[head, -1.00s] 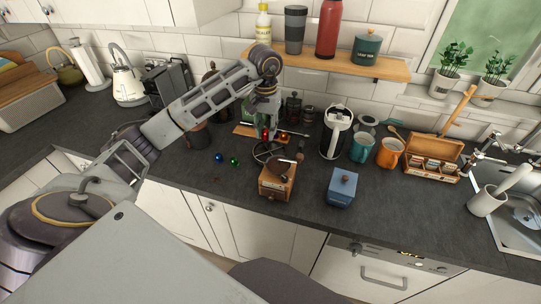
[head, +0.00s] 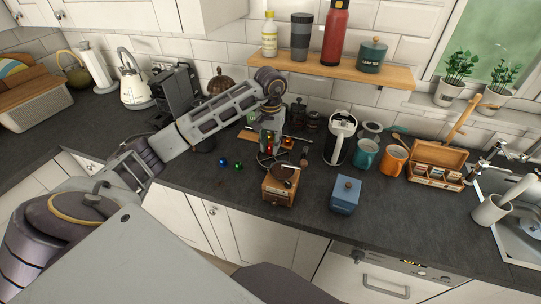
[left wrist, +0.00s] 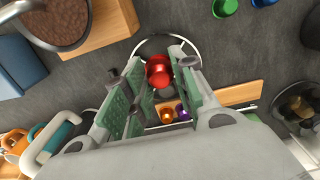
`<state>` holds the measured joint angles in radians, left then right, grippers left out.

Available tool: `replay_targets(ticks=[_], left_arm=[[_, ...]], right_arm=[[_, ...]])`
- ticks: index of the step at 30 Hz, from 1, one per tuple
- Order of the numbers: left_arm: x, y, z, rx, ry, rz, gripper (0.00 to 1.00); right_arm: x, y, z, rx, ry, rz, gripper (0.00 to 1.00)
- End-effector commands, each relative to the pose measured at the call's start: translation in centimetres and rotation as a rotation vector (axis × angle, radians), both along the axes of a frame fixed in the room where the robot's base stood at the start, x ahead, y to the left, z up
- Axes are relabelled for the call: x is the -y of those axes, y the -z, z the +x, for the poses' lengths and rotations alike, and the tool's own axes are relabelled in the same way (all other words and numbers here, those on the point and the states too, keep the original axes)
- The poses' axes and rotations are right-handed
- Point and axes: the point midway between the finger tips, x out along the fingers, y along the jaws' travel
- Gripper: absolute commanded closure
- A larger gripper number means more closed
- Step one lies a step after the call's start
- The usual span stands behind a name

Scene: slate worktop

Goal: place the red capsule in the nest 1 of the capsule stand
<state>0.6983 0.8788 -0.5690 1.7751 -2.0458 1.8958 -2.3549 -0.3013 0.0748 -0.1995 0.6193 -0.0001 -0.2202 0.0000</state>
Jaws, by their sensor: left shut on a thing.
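My left gripper (head: 269,147) is shut on the red capsule (left wrist: 158,70), which shows between its green-padded fingers (left wrist: 158,80) in the left wrist view. The ring's rim (left wrist: 160,36) curves around beyond the capsule in the left wrist view. I cannot tell whether the capsule touches it; the nests and their numbers cannot be made out. My right gripper is not in view.
A blue capsule (head: 224,162) and a green capsule (head: 237,167) lie to the left. A copper-coloured capsule (head: 287,142) is close behind the gripper. The wooden grinder (head: 281,187) and blue canister (head: 345,194) stand in front.

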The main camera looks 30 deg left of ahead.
Motion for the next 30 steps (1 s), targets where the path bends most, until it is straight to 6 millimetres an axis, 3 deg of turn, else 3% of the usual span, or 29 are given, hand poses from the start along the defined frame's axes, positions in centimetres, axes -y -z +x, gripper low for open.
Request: replay_targets(ticks=[6,20,30], left_arm=[[0.1,1.5,0.0,-0.001,0.001,-0.001,0.83],[0.1,2.0,0.0,-0.001,0.001,-0.001,0.83],[0.1,4.8,0.0,-0.001,0.001,-0.002,0.84]], right_arm=[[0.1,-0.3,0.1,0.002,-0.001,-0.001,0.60],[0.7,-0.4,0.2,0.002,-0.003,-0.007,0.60],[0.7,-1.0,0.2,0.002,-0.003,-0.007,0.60]])
